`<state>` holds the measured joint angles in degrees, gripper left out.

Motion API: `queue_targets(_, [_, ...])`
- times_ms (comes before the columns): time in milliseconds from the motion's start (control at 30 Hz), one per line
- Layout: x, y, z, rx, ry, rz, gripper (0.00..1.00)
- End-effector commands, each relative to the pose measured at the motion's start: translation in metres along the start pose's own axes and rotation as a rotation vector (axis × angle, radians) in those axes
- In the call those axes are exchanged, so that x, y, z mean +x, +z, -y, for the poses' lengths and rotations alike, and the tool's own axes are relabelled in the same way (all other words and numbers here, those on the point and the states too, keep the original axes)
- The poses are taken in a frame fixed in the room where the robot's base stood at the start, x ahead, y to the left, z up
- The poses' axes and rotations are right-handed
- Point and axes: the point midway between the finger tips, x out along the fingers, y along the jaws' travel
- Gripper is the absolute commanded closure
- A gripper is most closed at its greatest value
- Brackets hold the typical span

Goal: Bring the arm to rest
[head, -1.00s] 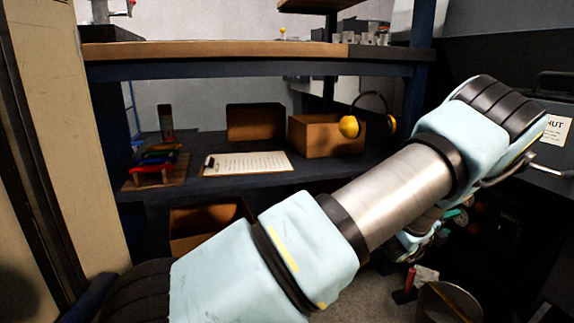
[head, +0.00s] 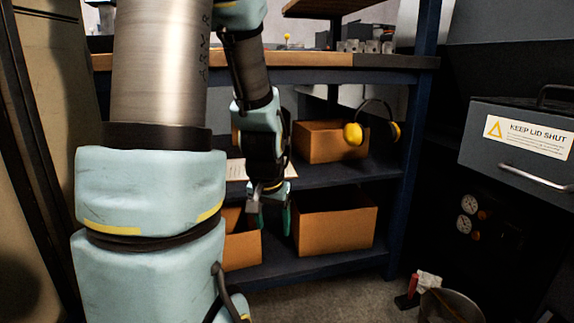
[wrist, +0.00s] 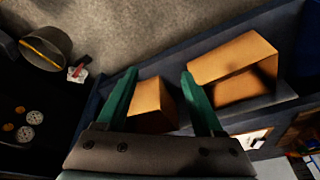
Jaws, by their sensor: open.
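My arm rises large and close on the left of the head view, then bends down from the top to my gripper (head: 270,222). The gripper hangs in front of the shelf unit, pointing down, beside the cardboard boxes on the lower shelf. Its two green fingers are apart. In the wrist view my gripper (wrist: 158,76) is open with nothing held. A cardboard box (wrist: 152,108) shows between and beyond the fingers. My arm hides much of the shelf's left part.
An open cardboard box (head: 335,222) stands on the lower shelf and another box (head: 318,142) above it. A partly hidden clipboard (head: 234,170) lies behind my arm. A lidded dark cabinet (head: 490,150) and a bucket (head: 450,305) stand right.

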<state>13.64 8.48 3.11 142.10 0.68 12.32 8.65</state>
Motion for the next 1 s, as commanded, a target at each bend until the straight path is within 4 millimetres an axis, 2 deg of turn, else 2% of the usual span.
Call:
queue_targets(33, [-0.011,0.016,0.005,-0.063,0.002,0.033,0.31])
queue_targets(200, [-0.039,0.070,0.012,-0.258,0.007,0.160,0.31])
queue_targets(567, [-0.110,0.046,0.015,-0.249,0.008,0.161,0.31])
queue_targets(1000, [-0.242,0.006,0.022,-0.247,0.008,0.160,0.31])
